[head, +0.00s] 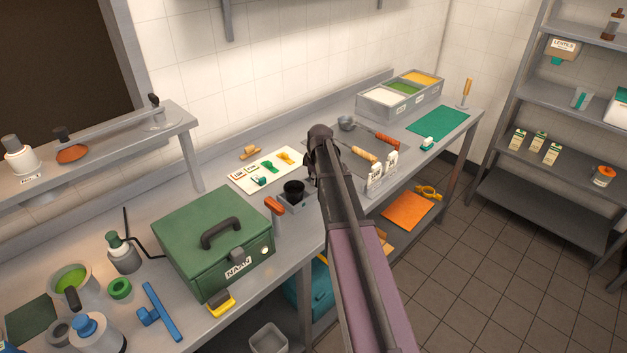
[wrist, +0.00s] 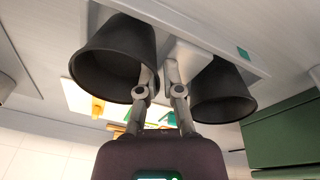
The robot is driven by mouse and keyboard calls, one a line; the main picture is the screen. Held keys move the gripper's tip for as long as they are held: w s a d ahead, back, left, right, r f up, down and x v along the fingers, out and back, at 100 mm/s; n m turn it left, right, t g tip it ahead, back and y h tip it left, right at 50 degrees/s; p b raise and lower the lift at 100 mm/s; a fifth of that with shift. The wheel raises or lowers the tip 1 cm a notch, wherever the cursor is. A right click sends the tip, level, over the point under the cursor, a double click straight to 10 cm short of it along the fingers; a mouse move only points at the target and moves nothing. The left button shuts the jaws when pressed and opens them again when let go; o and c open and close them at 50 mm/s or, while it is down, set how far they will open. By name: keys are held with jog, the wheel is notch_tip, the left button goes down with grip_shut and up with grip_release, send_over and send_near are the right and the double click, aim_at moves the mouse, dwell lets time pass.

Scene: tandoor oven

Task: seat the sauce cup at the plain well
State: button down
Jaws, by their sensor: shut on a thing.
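In the wrist view, my gripper (wrist: 160,82) is shut on the wall of the left black cup (wrist: 112,58), with one finger seemingly inside the rim. A second black cup (wrist: 222,92) is on the right, apart from my fingers. Behind both runs a pale grey holder (wrist: 215,28) with a small green square and a white wedge between the cups. I cannot tell whether the held cup touches the holder. In the head view, one black cup (head: 294,187) shows at the grey holder (head: 297,204); my arm hides my gripper, the held cup and any plain well.
A green NAAN box (head: 214,240) stands left of the holder; its side also shows in the wrist view (wrist: 283,140).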

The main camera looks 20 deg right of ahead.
jog(key=shift+f, duration=0.15)
jog(key=c, duration=0.7)
grip_release()
jog(key=shift+s+d+r+p, duration=0.1)
jog(key=shift+s+r+p, duration=0.1)
jog(key=shift+r+p, duration=1.15)
jog(key=shift+s+r+p, duration=0.15)
jog(key=shift+r+p, duration=1.15)
jog(key=shift+r, duration=0.05)
jog(key=shift+s+d+r+p, duration=0.1)
jog(key=shift+s+r+p, duration=0.1)
jog(key=shift+r+p, duration=1.15)
jog(key=shift+s, duration=0.1)
